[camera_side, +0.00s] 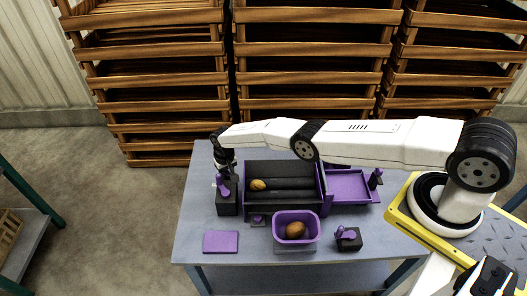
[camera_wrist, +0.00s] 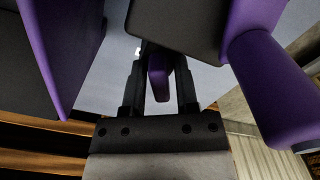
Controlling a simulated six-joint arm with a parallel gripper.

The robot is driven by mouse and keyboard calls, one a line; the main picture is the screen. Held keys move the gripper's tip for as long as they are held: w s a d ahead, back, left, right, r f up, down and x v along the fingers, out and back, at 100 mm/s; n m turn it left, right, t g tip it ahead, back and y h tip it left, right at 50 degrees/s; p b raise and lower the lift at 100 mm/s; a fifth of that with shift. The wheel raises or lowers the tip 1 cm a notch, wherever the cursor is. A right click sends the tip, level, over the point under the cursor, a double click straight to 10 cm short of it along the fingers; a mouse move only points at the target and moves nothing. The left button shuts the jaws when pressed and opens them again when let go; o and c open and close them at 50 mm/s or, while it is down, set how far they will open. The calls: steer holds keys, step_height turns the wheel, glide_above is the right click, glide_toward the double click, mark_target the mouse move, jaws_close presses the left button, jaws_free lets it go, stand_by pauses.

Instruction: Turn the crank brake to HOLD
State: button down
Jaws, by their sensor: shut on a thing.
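A black box (camera_side: 227,208) with purple parts on top (camera_side: 222,184) stands at the left of the table, beside the grader. My gripper (camera_side: 226,166) reaches down over it. In the wrist view my gripper (camera_wrist: 160,80) is shut on a small purple lever (camera_wrist: 158,77) that shows between its two black fingers. A black block (camera_wrist: 175,22) is just beyond the fingers, and a thick purple handle (camera_wrist: 268,85) is to the right. No HOLD mark is readable, so I cannot tell the brake's setting.
The dark grader trough (camera_side: 283,170) holds a yellowish potato (camera_side: 258,184). In front are a purple bin (camera_side: 296,216) with a brown potato (camera_side: 295,230), a purple plate (camera_side: 221,242) and another black box with a purple knob (camera_side: 348,240). A purple tray (camera_side: 349,186) is right. Wooden crates (camera_side: 312,78) stand behind.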

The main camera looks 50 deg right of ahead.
mark_target(227, 172)
steer(key=m, duration=0.6)
steer(key=shift+d+m, duration=0.1)
steer(key=shift+m, duration=0.2)
steer(key=c, duration=0.8)
jaws_free()
steer(key=shift+c, duration=0.2)
steer(key=shift+r, duration=0.15)
steer(key=shift+w+r, duration=0.1)
steer(key=shift+r, duration=2.3)
steer(key=shift+r, duration=0.1)
